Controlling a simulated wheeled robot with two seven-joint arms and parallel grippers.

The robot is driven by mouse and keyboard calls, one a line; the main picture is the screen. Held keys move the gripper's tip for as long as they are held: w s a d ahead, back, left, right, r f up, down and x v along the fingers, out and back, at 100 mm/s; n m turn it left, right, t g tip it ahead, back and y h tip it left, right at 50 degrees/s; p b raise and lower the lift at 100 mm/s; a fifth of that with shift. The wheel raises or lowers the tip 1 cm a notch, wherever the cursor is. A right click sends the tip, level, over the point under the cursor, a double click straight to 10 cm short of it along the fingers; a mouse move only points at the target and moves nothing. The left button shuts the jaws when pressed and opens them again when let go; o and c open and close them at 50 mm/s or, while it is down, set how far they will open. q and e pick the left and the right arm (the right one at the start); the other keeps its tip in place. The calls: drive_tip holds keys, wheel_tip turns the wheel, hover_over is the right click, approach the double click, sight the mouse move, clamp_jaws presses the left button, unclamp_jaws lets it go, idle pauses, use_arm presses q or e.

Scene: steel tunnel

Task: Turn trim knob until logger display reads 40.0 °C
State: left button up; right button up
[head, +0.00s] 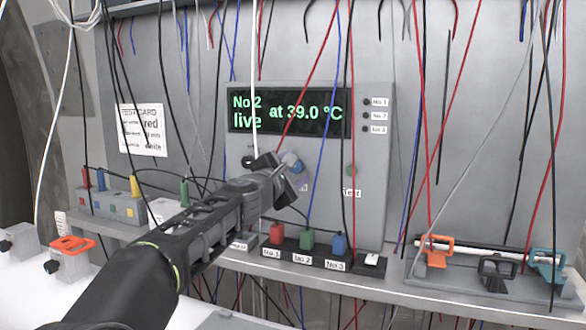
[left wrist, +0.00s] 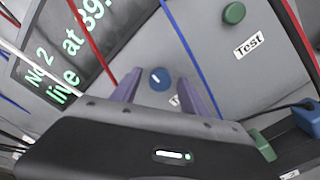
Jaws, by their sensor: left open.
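The logger display (head: 290,112) reads "No 2 live at 39.0 °C" in green on black; part of it shows tilted in the left wrist view (left wrist: 72,50). The blue round knob (left wrist: 160,80) with a white mark is on the grey panel below the display; its label is mostly hidden. In the head view the knob (head: 296,164) is partly hidden by my left gripper (head: 283,168). That gripper is open, its two purple fingers on either side of the knob in the left wrist view. I cannot tell whether they touch it. My right gripper is out of view.
A green Test button (left wrist: 234,13) is right of the knob. Red, blue, black and white wires hang before the panel. Red, green and blue plugs (head: 306,240) stand on the ledge below. A rack with orange and teal clamps (head: 490,262) is at right.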

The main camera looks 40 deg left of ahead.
use_arm(q)
clamp_jaws()
idle(0.5)
drive_tip(key=shift+f+m, duration=0.1)
drive_tip(key=shift+m, duration=0.3)
drive_tip(key=m+b, duration=0.1)
drive_tip(key=m, duration=1)
drive_tip(key=shift+b, duration=0.4)
